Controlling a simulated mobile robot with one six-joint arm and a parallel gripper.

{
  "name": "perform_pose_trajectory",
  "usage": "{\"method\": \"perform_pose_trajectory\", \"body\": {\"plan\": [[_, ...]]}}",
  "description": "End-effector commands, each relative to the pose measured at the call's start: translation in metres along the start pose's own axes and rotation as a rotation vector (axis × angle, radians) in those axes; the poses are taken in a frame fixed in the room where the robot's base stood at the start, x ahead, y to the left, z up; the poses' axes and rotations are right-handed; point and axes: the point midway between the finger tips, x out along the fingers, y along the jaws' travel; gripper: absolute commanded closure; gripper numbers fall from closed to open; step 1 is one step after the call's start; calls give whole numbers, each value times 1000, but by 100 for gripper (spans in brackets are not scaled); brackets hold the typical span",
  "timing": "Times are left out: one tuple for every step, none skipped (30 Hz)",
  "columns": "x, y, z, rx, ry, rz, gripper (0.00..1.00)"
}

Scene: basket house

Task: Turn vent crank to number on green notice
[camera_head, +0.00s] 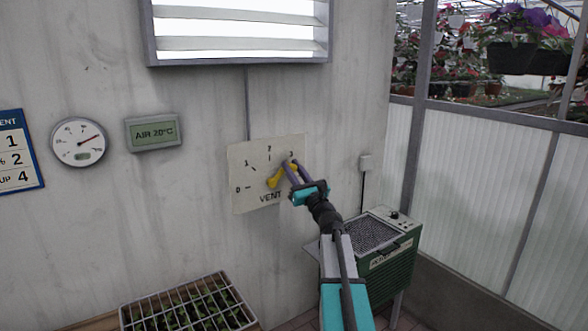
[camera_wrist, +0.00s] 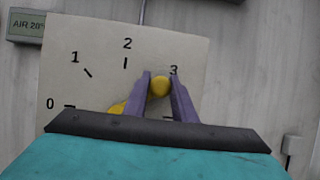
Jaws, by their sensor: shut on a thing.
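The yellow vent crank (camera_head: 274,181) is on a pale dial plate (camera_head: 243,158) marked VENT on the wall. Its numbers 0, 1, 2 and 3 show; the plate's right part is hidden behind my gripper. My gripper (camera_head: 290,169) is shut on the crank's round yellow knob (camera_wrist: 160,86). The knob sits just below and left of the 3 in the wrist view. The crank arm runs down-left from it, partly hidden by a finger. No green notice is in view. A blue-edged notice (camera_head: 18,160), cut off at the left, shows 1, 2 and 4.
A slatted vent window (camera_head: 240,35) is above the dial. A round gauge (camera_head: 78,142) and an AIR 20°C display (camera_head: 154,133) hang to the left. A green heater unit (camera_head: 392,268) stands right of my arm. A seedling tray (camera_head: 185,305) is below.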

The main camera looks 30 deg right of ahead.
Motion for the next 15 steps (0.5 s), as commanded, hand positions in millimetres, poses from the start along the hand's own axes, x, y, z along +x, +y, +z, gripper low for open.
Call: {"method": "perform_pose_trajectory", "body": {"plan": [[1, 5, -2, 2, 0, 8, 100], [2, 5, -1, 2, 0, 9, 100], [2, 5, -1, 2, 0, 9, 100], [2, 5, -1, 2, 0, 10, 100], [2, 5, -1, 2, -1, 10, 100], [2, 6, -1, 2, -1, 10, 73], [2, 6, -1, 2, -1, 10, 68], [2, 5, -1, 2, -1, 10, 63], [2, 5, -1, 2, -1, 9, 57], [2, 5, 0, 2, -1, 9, 57], [2, 5, 0, 2, -1, 9, 57], [2, 4, 0, 2, -2, 8, 57], [2, 4, 0, 2, -2, 8, 57], [2, 4, 0, 2, -2, 8, 57], [2, 4, 0, 1, -2, 7, 57]]}}
